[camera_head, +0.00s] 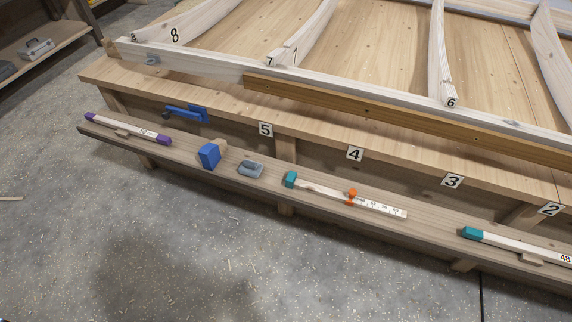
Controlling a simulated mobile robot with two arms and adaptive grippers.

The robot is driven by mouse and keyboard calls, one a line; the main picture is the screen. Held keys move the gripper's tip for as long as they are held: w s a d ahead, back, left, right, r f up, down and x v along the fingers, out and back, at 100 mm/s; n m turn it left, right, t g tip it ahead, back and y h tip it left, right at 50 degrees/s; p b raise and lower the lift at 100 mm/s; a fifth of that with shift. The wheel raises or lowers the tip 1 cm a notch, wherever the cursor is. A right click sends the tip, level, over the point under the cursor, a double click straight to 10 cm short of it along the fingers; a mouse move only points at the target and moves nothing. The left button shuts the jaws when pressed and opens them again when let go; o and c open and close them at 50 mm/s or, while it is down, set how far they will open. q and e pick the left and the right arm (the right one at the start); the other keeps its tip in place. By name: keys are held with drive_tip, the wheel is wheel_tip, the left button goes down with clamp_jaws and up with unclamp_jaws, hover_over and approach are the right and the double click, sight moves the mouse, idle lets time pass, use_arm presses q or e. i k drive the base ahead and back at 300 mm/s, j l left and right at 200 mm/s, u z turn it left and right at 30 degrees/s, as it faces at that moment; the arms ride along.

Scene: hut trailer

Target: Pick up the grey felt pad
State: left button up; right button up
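A small grey object (250,170) with a lighter grey upper part lies on the narrow wooden ledge along the front of the workbench. It looks like the grey felt pad, though it is too small to be sure. A blue block (209,155) with a wooden part stands just to its left. A teal-ended wooden tool (310,187) lies to its right. A second small grey piece (152,60) sits at the left end of the white beam on the bench; I cannot tell what it is. Neither of my grippers is in view.
The ledge (440,225) also bears a purple-ended stick (128,129) and another teal-ended stick (515,244). A blue clamp-like tool (186,113) is at the bench's front edge. A shelf (42,62) stands at the upper left.

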sight(248, 167)
drive_tip(key=j+z, duration=0.2)
drive_tip(key=z, duration=0.25)
drive_tip(key=i+j+z, duration=0.1)
drive_tip(key=j+z, duration=0.2)
drive_tip(key=z, duration=0.15)
drive_tip(key=j+z, duration=0.2)
drive_tip(key=z, duration=0.25)
drive_tip(key=j+z, duration=0.25)
drive_tip(key=z, duration=0.2)
drive_tip(key=k+j+z, duration=0.1)
drive_tip(key=z, duration=0.35)
drive_tip(key=j, duration=0.1)
